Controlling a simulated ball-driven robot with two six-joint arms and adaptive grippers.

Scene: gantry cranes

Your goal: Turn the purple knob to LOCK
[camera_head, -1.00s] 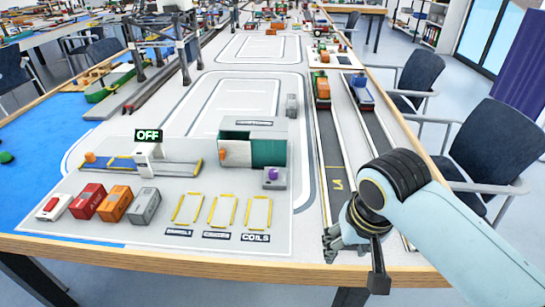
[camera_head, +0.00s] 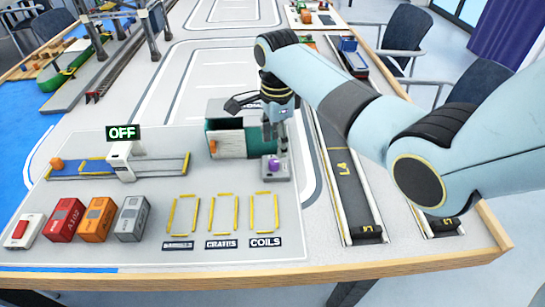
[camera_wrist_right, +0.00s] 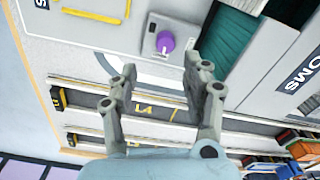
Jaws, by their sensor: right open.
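The purple knob (camera_head: 273,164) sits on a small grey box (camera_head: 283,175) beside the green container in the head view. In the right wrist view the purple knob (camera_wrist_right: 165,42) shows on the grey box's face, just beyond the fingertips. My right gripper (camera_head: 275,138) is close above and behind the knob, apart from it as far as I can see. In the wrist view my right gripper (camera_wrist_right: 160,75) is open and empty, its fingers spread either side below the knob. Any marking at the knob is too small to read. My left gripper is not in view.
The green and grey container (camera_head: 228,145) with an orange block stands just left of my right gripper. Red, orange and grey small containers (camera_head: 95,219) stand at front left. Yellow outlined slots (camera_head: 223,213) lie flat in front. An OFF sign (camera_head: 123,132) stands over a small gantry.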

